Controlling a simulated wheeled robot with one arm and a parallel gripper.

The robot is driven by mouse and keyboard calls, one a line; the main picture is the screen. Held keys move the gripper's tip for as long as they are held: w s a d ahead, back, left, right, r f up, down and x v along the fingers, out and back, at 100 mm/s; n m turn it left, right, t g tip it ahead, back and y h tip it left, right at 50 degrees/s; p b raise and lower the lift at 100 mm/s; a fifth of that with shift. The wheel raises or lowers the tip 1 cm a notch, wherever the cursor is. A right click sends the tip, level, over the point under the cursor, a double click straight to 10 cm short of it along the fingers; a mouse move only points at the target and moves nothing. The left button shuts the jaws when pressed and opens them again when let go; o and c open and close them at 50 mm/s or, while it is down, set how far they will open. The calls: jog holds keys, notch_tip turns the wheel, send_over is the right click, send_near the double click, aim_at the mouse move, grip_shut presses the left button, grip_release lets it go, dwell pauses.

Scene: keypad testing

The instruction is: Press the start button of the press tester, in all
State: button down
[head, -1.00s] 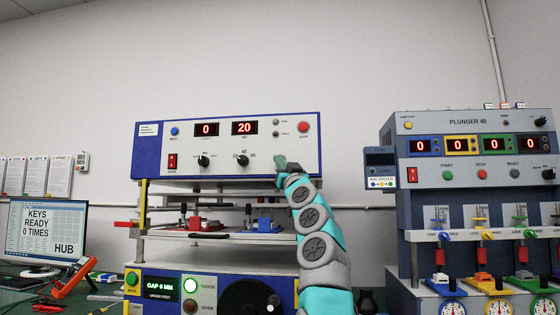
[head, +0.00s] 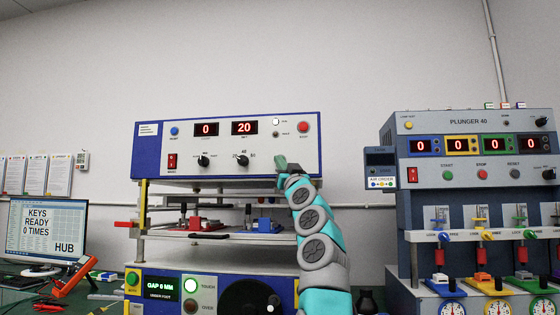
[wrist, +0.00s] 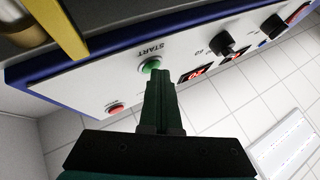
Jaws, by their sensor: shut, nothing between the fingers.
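The press tester (head: 225,170) is the blue and white machine in the middle of the head view. Its displays read 0 (head: 206,129) and 20 (head: 244,128). Its green start button (wrist: 150,66) shows in the wrist view, labelled START. My gripper (wrist: 157,77) is shut and empty, with its dark green fingertips right at the button's edge and seeming to touch it. A small lamp (head: 275,122) on the panel is lit white.
The red stop button (head: 303,127) sits above my gripper on the same panel. A grey Plunger 40 machine (head: 468,124) with its own buttons stands at the right. A monitor (head: 45,228) at the left reads "KEYS READY 0 TIMES".

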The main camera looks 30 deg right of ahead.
jog(key=shift+f, duration=0.1)
jog(key=shift+s+a+b, duration=0.45)
jog(key=shift+s+b, duration=0.2)
jog(key=shift+b, duration=0.2)
jog(key=s+a+b, duration=0.1)
jog(key=s+b, duration=0.1)
jog(key=b, duration=0.1)
jog(key=s+a+b, duration=0.1)
jog(key=s, duration=0.1)
jog(key=shift+a, duration=0.35)
dwell(0.6)
